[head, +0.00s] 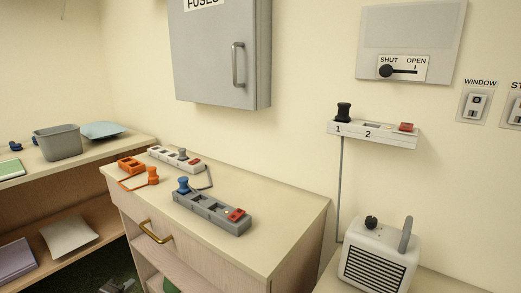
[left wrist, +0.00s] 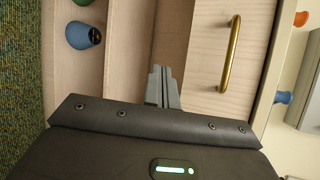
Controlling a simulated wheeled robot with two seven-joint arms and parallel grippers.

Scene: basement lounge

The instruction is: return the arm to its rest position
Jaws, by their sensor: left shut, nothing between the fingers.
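My left gripper (head: 117,285) shows at the bottom edge of the head view, low in front of the wooden cabinet (head: 285,215) and beside its open lower shelf. Only a small part of it is in that picture. In the left wrist view its two grey fingers (left wrist: 162,88) are together with nothing between them. They point at the cabinet front, beside the drawer with the brass handle (left wrist: 231,52). I cannot tell the exact gap to the cabinet. My right gripper is in neither view.
On the cabinet top lie a grey power strip (head: 213,211) with a blue plug, an orange strip (head: 131,166) and a white strip (head: 177,161). A heater (head: 377,254) stands at right. Shelves (head: 85,240) are at left. A blue object (left wrist: 83,35) sits on the lower shelf.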

